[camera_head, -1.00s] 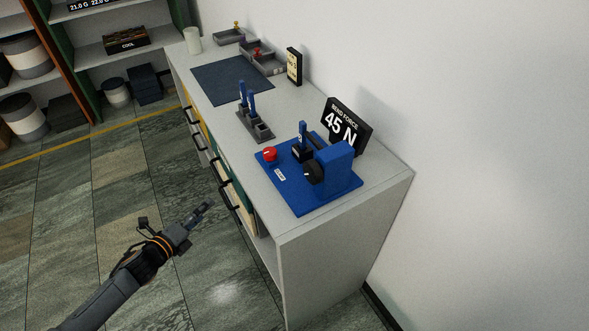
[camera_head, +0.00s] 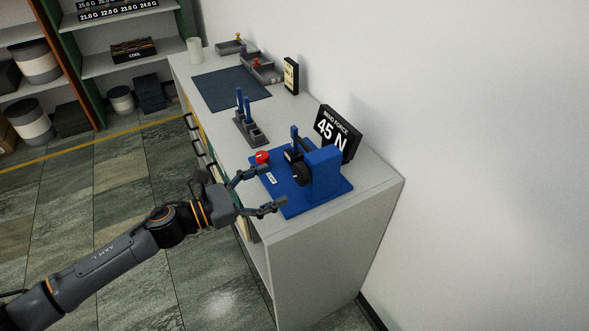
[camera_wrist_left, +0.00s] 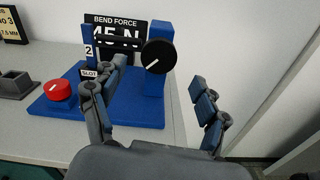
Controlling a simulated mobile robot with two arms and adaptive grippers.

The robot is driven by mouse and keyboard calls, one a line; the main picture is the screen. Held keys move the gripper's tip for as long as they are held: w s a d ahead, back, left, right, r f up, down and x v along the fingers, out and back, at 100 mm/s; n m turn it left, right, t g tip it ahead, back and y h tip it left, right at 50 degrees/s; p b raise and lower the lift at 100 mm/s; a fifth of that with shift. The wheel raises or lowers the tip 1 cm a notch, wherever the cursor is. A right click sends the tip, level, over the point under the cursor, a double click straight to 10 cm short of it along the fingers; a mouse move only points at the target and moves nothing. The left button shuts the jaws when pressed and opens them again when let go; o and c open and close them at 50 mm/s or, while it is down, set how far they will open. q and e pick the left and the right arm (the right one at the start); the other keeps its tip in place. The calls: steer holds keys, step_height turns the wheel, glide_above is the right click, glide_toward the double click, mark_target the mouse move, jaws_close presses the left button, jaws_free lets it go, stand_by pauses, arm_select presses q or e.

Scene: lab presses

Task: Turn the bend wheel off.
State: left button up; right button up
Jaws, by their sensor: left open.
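The bend wheel looks to be the black round knob (camera_head: 301,174) with a white mark on the blue press (camera_head: 323,172); it also shows in the left wrist view (camera_wrist_left: 158,56), its mark slanting. A red knob (camera_head: 262,157) with a white mark sits on the same blue base, also in the left wrist view (camera_wrist_left: 59,90). My left gripper (camera_head: 267,190) is open and empty at the front edge of the base, short of the black knob. In the left wrist view its fingers (camera_wrist_left: 158,92) spread on both sides below the knob. My right gripper is not in view.
A sign (camera_head: 337,132) reading "BEND FORCE 45 N" stands behind the press. A grey holder with blue-handled tools (camera_head: 249,132) stands to its left. A dark mat (camera_head: 231,89) and small trays (camera_head: 262,68) lie farther back. The wall (camera_head: 480,150) is close behind the counter.

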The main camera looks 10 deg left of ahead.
mark_target(297, 175)
arm_select(q)
steer(key=p+x, duration=0.1)
steer(key=x, duration=0.5)
steer(key=shift+w+d+p, duration=0.2)
steer(key=shift+p, duration=0.1)
steer(key=c, duration=1.2)
